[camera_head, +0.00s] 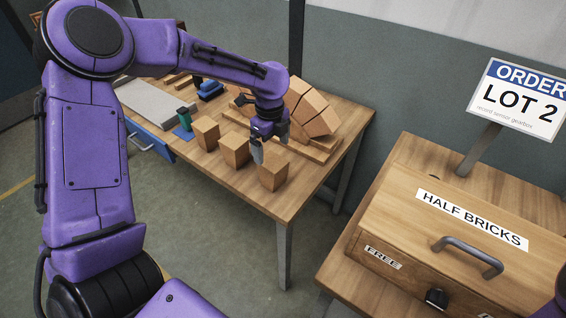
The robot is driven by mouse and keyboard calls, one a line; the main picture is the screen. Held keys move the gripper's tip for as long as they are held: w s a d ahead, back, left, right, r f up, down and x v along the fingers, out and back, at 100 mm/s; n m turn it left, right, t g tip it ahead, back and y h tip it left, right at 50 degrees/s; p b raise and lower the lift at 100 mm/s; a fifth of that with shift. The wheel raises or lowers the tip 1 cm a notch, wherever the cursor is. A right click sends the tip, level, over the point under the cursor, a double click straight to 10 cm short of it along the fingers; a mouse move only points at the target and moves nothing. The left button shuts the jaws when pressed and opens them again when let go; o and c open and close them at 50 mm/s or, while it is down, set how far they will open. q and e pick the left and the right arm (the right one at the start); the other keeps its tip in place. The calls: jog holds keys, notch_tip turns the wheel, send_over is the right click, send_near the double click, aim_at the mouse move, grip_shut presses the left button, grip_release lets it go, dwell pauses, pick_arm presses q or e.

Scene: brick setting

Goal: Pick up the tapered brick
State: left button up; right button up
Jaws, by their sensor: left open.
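Three loose tan bricks stand in a row along the front of the wooden table: a left brick (206,134), a middle brick (235,150) and a right brick (272,175). The right one seems to narrow toward its base, but I cannot tell for sure which is the tapered brick. My left gripper (268,147) is open and points down above and just behind the gap between the middle and right bricks. Nothing shows between its fingers. My right gripper is out of view.
A brick arch (312,108) stands on wooden strips behind my left gripper. A grey slab (152,103), a green-and-black tool (184,119) and a blue item (210,90) lie to the left. A closed "HALF BRICKS" box (400,215) stands on the right-hand table.

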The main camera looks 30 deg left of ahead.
aim_at(273, 171)
pick_arm(q)
jog(key=f, duration=0.3)
jog(key=f+p, duration=0.1)
jog(key=f, duration=0.5)
jog(key=shift+s+d+f, duration=0.2)
jog(key=shift+s+d, duration=0.05)
jog(key=shift+d, duration=0.1)
jog(key=shift+a+f, duration=0.1)
jog(key=shift+f, duration=0.15)
jog(key=c, duration=1.3)
jog(key=shift+o, duration=0.2)
jog(key=shift+r, duration=0.15)
